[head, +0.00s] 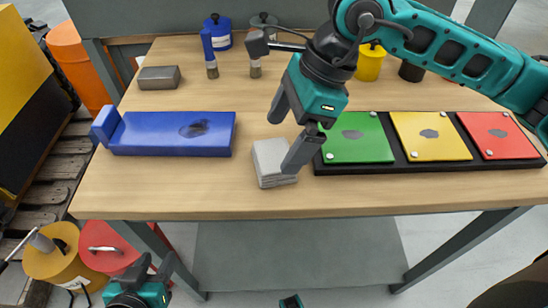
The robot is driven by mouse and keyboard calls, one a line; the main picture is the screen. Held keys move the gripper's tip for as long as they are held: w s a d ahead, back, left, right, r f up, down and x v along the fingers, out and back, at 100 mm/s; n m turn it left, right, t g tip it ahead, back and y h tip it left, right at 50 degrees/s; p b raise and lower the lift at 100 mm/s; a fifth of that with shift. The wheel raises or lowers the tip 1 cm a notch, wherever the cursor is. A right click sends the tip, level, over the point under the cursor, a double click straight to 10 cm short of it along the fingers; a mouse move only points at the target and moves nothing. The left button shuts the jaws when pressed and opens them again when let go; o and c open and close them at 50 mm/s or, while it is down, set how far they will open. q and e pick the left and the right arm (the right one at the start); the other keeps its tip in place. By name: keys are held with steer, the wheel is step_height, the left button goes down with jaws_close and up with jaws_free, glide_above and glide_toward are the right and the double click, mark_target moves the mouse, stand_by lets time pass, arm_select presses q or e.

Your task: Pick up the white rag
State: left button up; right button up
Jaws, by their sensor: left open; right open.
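The white rag (268,158), a folded pale stack, lies on the wooden workbench (180,193) near the front edge, between the blue block and the black tray. My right gripper (283,141) is open, pointing down at the rag. One finger overlaps the rag's right side in the picture and the other is behind it to the upper left; I cannot tell if they touch it. My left gripper (153,267) is open and empty, low in front of the bench at the bottom left.
A stained blue block (172,146) lies left of the rag. A black tray (385,164) with stained green, yellow and red plates is to the right. A grey block (159,84), two brushes and several pots stand behind. Red and yellow canisters (50,262) are below left.

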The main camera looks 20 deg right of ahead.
mark_target(274, 154)
steer(key=x, duration=0.4)
steer(key=c, duration=0.8)
steer(key=shift+r, duration=0.2)
